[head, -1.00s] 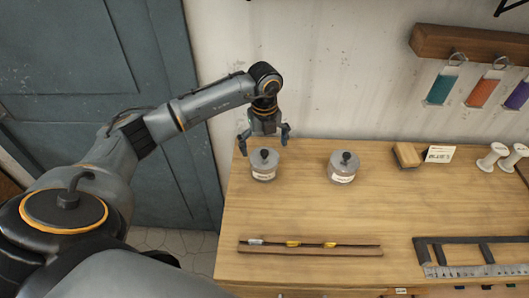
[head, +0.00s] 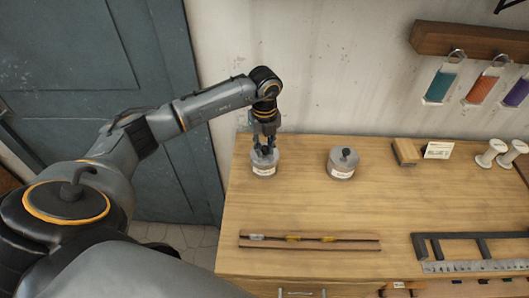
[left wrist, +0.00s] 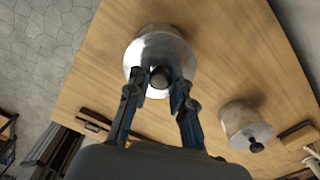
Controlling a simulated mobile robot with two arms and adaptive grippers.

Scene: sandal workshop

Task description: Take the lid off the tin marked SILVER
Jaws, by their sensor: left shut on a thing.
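Two round metal tins with dark-knobbed lids stand on the wooden workbench. The left tin (head: 264,169) is under my left gripper (head: 264,148), and its label is too small to read. In the left wrist view, my left gripper (left wrist: 160,88) is shut on the dark knob (left wrist: 159,77) of the lid (left wrist: 158,53). The lid appears seated on the tin. The other tin (head: 342,165) stands to the right with its lid on; it also shows in the left wrist view (left wrist: 241,121). Its label is also unreadable. My right gripper is not in view.
A wooden rack (head: 310,243) with a thin rod lies at the bench front. A dark metal frame and ruler (head: 470,267) lie at the front right. A wooden block (head: 405,152), a small card (head: 437,150) and white spools (head: 491,153) stand at the back right.

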